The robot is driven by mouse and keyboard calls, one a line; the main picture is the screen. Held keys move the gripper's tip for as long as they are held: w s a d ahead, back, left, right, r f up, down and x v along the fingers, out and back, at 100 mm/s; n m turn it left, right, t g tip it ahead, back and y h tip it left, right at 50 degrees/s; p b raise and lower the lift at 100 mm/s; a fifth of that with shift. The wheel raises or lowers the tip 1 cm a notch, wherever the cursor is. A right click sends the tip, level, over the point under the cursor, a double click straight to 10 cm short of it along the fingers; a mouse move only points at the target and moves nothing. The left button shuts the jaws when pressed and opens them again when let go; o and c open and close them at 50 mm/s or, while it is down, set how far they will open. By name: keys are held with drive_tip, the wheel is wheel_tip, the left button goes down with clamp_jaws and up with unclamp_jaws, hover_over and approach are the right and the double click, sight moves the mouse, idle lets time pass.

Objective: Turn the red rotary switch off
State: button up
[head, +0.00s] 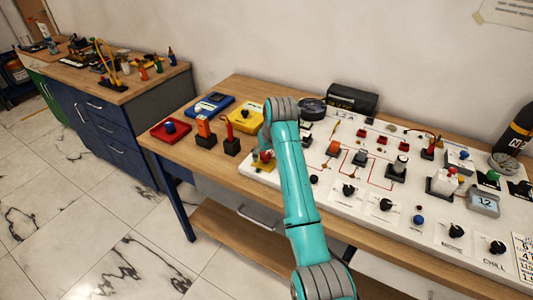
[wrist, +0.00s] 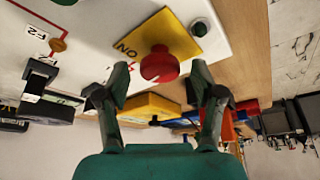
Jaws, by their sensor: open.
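The red rotary switch (wrist: 160,64) is a round red knob on a yellow plate (wrist: 182,35), at the upper middle of the wrist view. The word ON is printed on the plate beside the knob. A small pale mark shows on the knob; I cannot tell its setting from it. My gripper (wrist: 161,68) is open, with one finger on each side of the knob. I cannot tell whether either finger touches it. In the head view, a bit of the red knob and yellow plate (head: 263,160) shows at the panel's left end; my arm partly hides it and the gripper.
The white panel (head: 330,190) carries several dark knobs, switches and a small display. A dark round knob (wrist: 199,27) sits near the yellow plate. Red (head: 171,130), blue (head: 209,104) and yellow boxes (head: 246,115) stand on the wooden table to the left.

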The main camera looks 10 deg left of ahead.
drive_tip(key=c, duration=1.1)
drive_tip(key=shift+n, duration=0.3)
drive_tip(key=n+g+y, duration=0.1)
drive_tip(key=n, duration=0.2)
drive_tip(key=shift+w+d, duration=0.1)
drive_tip(key=shift+d, duration=0.05)
drive_tip(key=shift+n+g+y, duration=0.3)
drive_tip(key=shift+n+g, duration=0.3)
drive_tip(key=shift+n, duration=1.2)
